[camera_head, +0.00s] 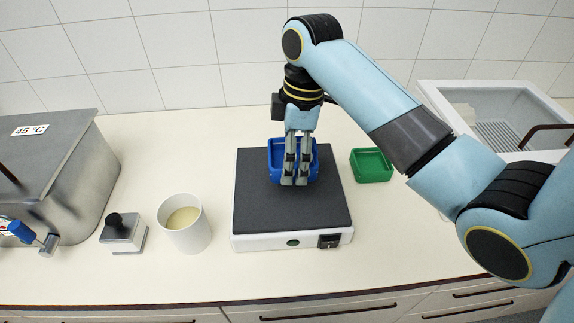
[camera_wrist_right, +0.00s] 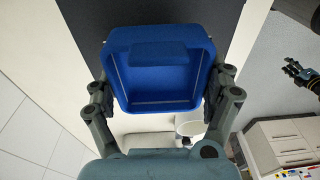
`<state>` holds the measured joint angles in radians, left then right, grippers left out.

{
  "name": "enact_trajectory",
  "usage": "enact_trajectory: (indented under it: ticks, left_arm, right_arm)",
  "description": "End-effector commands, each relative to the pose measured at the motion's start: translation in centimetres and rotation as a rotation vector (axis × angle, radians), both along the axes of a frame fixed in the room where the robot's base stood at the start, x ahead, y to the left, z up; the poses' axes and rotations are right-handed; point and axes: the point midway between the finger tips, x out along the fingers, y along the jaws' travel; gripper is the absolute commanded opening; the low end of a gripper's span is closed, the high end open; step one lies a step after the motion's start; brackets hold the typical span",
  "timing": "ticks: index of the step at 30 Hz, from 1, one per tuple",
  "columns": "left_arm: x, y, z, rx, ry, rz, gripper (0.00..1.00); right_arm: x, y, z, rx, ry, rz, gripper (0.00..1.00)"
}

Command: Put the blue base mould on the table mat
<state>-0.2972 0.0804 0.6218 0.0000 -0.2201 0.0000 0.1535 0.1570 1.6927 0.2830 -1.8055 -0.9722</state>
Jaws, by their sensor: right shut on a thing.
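The blue base mould (camera_head: 276,154) is an open tray held between the fingers of my right gripper (camera_head: 294,183). It is over the dark top of the white-bodied plate (camera_head: 300,215), towards its back. I cannot tell whether it touches that top. In the right wrist view the mould (camera_wrist_right: 160,80) fills the middle, its hollow side facing the camera, with a finger on each side. My left gripper does not show in the head view. I cannot make out a separate table mat.
A green tray (camera_head: 371,165) is right of the plate. A white cup (camera_head: 185,235), a small black-knobbed block (camera_head: 123,232) and a steel bath (camera_head: 60,180) marked 45 °C stand left. A white glass-lidded box (camera_head: 490,105) is at the back right. The front strip is clear.

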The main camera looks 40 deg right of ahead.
Motion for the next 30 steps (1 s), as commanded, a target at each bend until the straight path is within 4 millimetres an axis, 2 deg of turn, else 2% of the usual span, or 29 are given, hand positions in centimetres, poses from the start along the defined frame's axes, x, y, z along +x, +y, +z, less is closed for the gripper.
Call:
enact_trajectory:
  ticks: [5,12,23,24,27,30]
  left_arm:
    - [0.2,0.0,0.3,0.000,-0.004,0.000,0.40]
    - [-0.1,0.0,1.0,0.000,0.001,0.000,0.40]
    - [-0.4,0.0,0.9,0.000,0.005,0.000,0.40]
    - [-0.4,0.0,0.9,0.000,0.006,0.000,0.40]
    - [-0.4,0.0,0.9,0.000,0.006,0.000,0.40]
    - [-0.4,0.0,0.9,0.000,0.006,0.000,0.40]
  right_arm:
    - [0.8,0.5,-1.0,-0.001,0.003,0.001,0.47]
    - [0.8,0.5,-4.2,-0.001,0.000,0.001,0.47]
    - [0.8,0.5,-4.8,0.000,0.000,0.001,0.47]
    - [0.8,0.5,-4.9,0.000,0.000,0.001,0.87]
    - [0.8,0.5,-4.8,0.000,0.000,0.001,1.00]
    - [0.8,0.5,-4.8,0.000,0.000,0.001,1.00]
